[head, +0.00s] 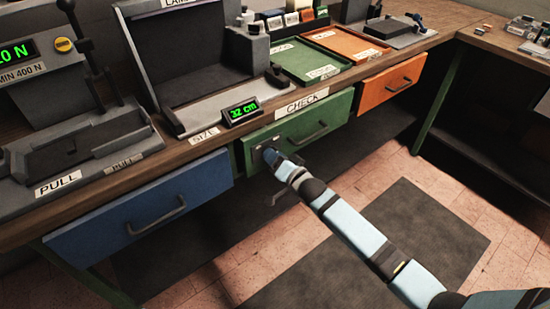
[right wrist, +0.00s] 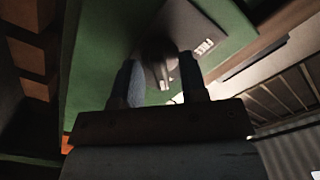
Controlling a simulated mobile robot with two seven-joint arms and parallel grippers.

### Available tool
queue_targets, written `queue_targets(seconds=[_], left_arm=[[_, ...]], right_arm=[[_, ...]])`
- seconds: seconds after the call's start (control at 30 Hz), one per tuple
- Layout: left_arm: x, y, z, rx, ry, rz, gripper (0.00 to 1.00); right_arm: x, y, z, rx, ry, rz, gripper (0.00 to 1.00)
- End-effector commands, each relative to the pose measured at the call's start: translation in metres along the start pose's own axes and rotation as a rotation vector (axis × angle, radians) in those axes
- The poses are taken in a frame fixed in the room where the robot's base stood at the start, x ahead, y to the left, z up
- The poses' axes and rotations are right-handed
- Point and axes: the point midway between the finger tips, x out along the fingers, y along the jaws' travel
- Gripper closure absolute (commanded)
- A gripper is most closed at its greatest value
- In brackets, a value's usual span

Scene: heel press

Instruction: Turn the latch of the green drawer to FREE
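The green drawer (head: 330,119) is closed under the bench, between a blue and an orange drawer. Its latch is mostly hidden by my right gripper (head: 268,154) in the head view. In the right wrist view the latch (right wrist: 157,50) is a dark knob on a grey plate with a small white label (right wrist: 204,46), too small to read. My right gripper (right wrist: 158,72) points at the drawer front, its fingers apart on either side of the knob. I see gaps beside the knob; whether the tips reach past it is unclear. My left gripper is not in view.
The blue drawer (head: 110,218) is at the left and the orange drawer (head: 392,82) at the right, both closed with bar handles. The green drawer's handle (head: 308,134) lies right of my gripper.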

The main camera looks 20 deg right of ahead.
Motion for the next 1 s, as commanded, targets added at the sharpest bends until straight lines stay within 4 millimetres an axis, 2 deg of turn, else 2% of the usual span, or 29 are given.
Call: queue_targets(seconds=[0.13,0.3,0.67,1.0], left_arm=[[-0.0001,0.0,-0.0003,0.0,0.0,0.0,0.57],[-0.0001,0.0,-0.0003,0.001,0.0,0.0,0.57],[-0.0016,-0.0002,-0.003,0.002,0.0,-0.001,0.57],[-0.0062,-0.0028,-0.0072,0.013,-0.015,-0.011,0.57]], right_arm=[[-0.0002,0.0,0.0002,0.0,0.0,0.0,0.63],[-0.0004,0.0,0.0002,0.0,0.0,0.0,1.0],[-0.0005,-0.0006,-0.0004,-0.032,-0.001,0.001,1.0],[-0.0005,-0.0018,-0.0014,-0.242,-0.001,0.001,1.0]])
